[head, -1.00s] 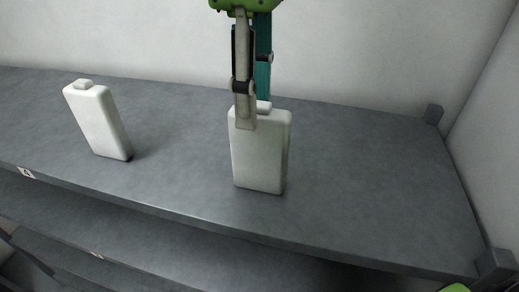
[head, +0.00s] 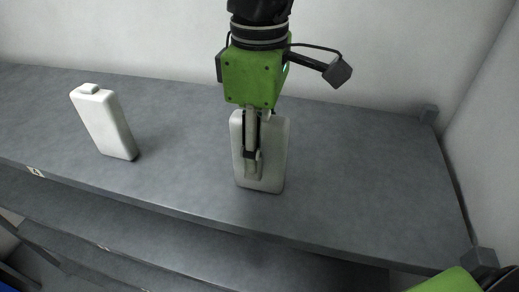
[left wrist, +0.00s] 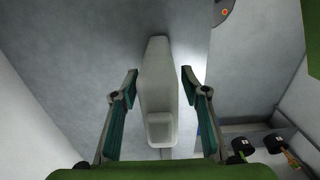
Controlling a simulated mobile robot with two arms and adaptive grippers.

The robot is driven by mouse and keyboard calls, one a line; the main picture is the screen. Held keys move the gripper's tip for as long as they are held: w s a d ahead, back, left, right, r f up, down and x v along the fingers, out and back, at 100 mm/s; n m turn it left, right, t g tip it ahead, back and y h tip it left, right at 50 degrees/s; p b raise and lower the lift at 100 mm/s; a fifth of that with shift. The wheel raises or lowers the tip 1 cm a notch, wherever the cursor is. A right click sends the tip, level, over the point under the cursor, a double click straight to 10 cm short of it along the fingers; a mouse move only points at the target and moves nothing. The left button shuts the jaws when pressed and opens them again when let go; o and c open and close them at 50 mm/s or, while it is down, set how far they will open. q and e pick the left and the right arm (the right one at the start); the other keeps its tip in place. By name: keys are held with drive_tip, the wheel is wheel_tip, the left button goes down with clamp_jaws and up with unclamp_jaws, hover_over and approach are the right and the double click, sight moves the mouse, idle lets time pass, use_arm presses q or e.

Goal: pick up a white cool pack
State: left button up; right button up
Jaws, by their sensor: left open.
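A white cool pack (head: 278,150) stands upright on the grey shelf, near the middle of the head view. My left gripper (head: 254,168) reaches down over it from above, one finger in front of its broad face; the far finger is hidden. In the left wrist view the gripper (left wrist: 159,72) is open, with the cool pack (left wrist: 158,95) between its two fingers and a visible gap on each side. A second white cool pack (head: 105,125) stands apart to the left. My right gripper's fingers are not in view.
The grey shelf (head: 350,180) is bare to the right of the middle pack and between the packs. A pale wall runs behind it, another at the right. A lower shelf (head: 200,250) lies below the front edge.

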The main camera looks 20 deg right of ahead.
use_arm(q)
clamp_jaws()
drive_tip(key=shift+r, duration=0.2)
